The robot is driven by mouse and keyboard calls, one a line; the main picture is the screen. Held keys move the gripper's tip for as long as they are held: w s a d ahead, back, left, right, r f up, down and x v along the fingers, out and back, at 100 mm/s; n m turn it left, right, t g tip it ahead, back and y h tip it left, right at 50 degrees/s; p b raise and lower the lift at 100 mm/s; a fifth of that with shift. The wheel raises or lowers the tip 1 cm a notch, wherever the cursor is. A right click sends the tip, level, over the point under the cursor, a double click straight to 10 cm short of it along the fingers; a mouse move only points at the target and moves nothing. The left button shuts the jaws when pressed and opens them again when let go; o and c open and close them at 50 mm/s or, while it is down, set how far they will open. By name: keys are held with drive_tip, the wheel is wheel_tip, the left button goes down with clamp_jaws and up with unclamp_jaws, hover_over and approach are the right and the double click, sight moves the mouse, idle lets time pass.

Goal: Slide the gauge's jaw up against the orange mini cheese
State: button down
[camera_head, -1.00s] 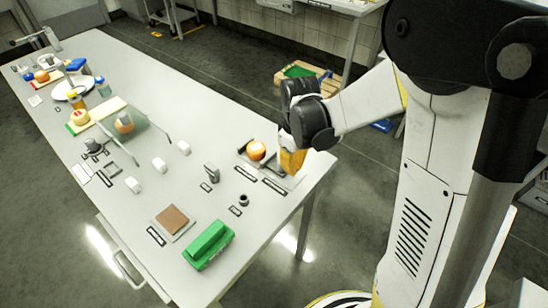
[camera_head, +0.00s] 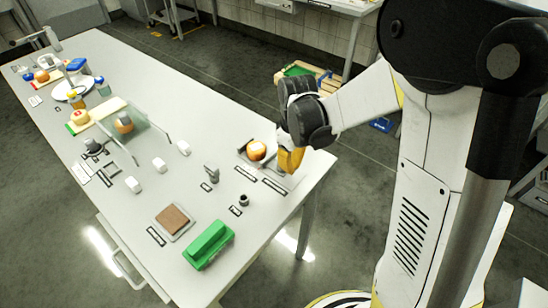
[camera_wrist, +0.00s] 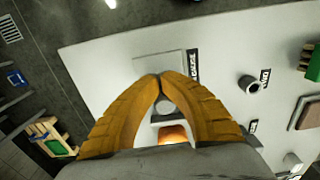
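The orange mini cheese (camera_head: 257,151) sits on the gauge near the far right corner of the table. In the wrist view the cheese (camera_wrist: 172,134) shows between my fingers, partly cut off by my gripper's body. The gauge's pale base plate (camera_wrist: 157,66) reaches out beyond my fingertips. My gripper (camera_wrist: 160,75) points down, its two yellow fingers meeting at the tips. In the head view my gripper (camera_head: 284,168) is just right of the cheese, low over the gauge.
A green block (camera_head: 208,245) and a brown square on a plate (camera_head: 173,218) lie at the table's near end. A small dark ring (camera_head: 244,200) and a grey metal piece (camera_head: 211,173) stand left of the gauge. Black labels lie around. The table's right edge is close by.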

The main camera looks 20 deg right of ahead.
drive_tip(key=shift+w+a, duration=0.85)
drive_tip(key=shift+w, duration=0.3)
idle(0.4)
idle(1.0)
drive_tip(key=shift+s+d, duration=0.55)
drive_tip(key=shift+s, duration=0.2)
drive_tip(key=shift+s+d, duration=0.5)
drive_tip(key=shift+s, duration=0.2)
wheel_tip(320, 180, up, 8)
drive_tip(key=p, duration=0.5)
